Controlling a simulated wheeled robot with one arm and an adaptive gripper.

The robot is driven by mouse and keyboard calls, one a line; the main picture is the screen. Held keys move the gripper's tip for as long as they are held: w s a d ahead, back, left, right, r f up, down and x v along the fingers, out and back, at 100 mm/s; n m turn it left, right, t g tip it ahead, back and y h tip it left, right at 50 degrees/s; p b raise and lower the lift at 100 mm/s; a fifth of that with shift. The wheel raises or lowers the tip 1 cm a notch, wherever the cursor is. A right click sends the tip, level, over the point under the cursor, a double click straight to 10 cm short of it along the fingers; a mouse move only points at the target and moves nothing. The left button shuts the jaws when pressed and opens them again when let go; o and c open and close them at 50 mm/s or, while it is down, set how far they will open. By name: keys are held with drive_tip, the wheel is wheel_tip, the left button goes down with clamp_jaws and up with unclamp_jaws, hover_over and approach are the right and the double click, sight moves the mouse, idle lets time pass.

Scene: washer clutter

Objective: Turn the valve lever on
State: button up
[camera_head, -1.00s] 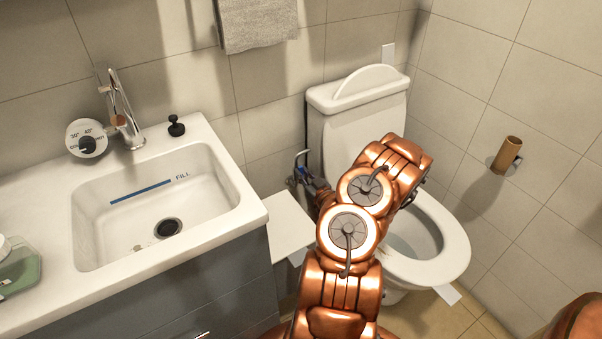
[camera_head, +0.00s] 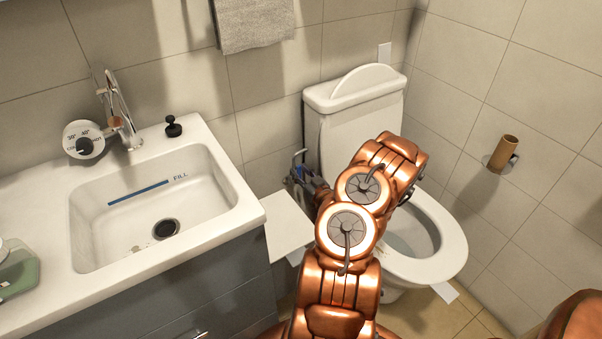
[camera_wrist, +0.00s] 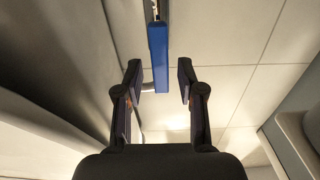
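The valve lever (camera_wrist: 158,58) shows in the wrist view as a long blue bar hanging down from the top centre. Its lower end lies between my two fingertips in the picture, with a gap on each side. Whether it is at the same depth as the fingers I cannot tell. My gripper (camera_wrist: 160,80) is open and holds nothing. In the head view my gripper (camera_head: 301,172) is small and dark beside the wall, between the sink cabinet and the toilet. The valve there is mostly hidden by the gripper.
The toilet (camera_head: 455,250) stands right of my arm, its bowl partly behind it. The sink counter (camera_head: 235,225) and grey cabinet (camera_head: 215,285) are on the left. A white panel (camera_head: 287,222) lies low between them. A paper roll holder (camera_head: 503,153) is on the right wall.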

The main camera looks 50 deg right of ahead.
idle(0.3)
drive_tip(key=v, duration=1.2)
idle(0.3)
idle(0.5)
